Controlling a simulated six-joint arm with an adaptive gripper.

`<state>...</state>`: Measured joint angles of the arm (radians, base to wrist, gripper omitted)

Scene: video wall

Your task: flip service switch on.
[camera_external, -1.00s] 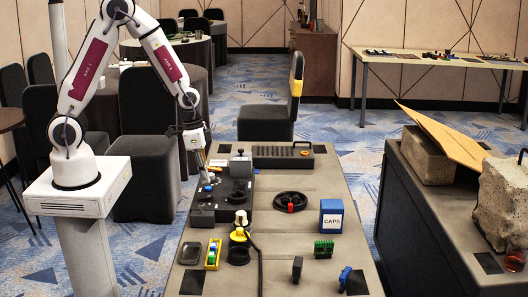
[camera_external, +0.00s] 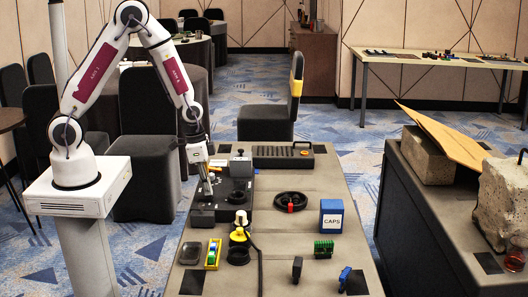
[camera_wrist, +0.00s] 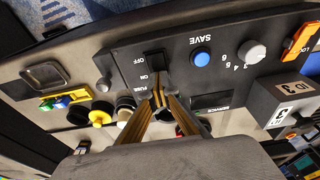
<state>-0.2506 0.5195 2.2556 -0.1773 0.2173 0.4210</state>
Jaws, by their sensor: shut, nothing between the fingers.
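A black switch (camera_wrist: 155,62) with OFF and ON printed beside it sits on the dark control panel (camera_wrist: 115,68), which appears upside down in the wrist view. My gripper (camera_wrist: 158,94) is shut and empty, its brass-coloured fingertips beside the ON end of this switch. I cannot tell whether they touch it. A SERVICE label (camera_wrist: 229,108) shows by a dark window (camera_wrist: 210,101); I cannot tell which control it names. In the external view my gripper (camera_external: 208,192) points down at the left part of the panel (camera_external: 236,197).
A blue SAVE button (camera_wrist: 201,57) and a grey numbered knob (camera_wrist: 252,52) are close on the same panel. A yellow-collared plug (camera_external: 239,235), black handwheel (camera_external: 290,202) and blue CAPS box (camera_external: 331,216) stand on the table.

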